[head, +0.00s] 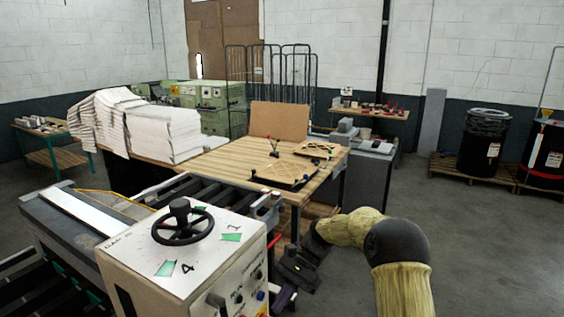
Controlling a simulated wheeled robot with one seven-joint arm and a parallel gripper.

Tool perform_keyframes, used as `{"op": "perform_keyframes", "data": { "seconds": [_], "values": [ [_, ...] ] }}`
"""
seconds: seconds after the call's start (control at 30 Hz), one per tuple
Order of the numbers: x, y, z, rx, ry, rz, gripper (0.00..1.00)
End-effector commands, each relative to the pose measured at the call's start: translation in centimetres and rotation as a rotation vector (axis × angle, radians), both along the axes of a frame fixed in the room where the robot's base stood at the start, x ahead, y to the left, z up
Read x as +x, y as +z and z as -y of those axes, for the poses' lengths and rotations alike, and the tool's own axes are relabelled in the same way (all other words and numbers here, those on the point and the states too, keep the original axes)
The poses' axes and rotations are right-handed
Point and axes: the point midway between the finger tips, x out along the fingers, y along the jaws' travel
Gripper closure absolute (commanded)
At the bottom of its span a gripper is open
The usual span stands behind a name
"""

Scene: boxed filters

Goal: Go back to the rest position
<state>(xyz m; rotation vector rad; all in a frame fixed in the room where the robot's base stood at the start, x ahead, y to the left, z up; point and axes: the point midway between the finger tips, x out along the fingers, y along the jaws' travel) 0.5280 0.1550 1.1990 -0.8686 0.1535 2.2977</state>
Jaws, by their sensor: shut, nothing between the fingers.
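My arm, in a yellowish cover with dark joints, enters at the bottom right of the head view and bends to the left. At its end, my gripper (286,290) points down beside the right side of the white control box (185,245). It is small and dark in the picture, shut, with nothing seen held in it. Its fingertips are hard to make out against the machine.
The control box carries a black handwheel (183,222) and side knobs. Black bins (482,145) stand on pallets at the right. The floor (480,240) right of my arm is clear.

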Motion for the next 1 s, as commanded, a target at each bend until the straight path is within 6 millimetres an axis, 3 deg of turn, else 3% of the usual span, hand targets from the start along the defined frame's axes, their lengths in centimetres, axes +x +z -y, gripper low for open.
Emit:
{"op": "perform_keyframes", "data": {
  "seconds": [0.27,0.7,0.9,1.0],
  "values": [
    [-4.7,-1.4,4.1,-0.197,0.113,0.343,1.00],
    [-13.8,-1.7,13.0,-0.425,0.399,0.843,1.00],
    [-17.5,-1.8,15.2,-0.475,0.518,1.004,1.00],
    [-18.1,-1.8,15.5,-0.482,0.542,1.033,1.00]
  ]
}}
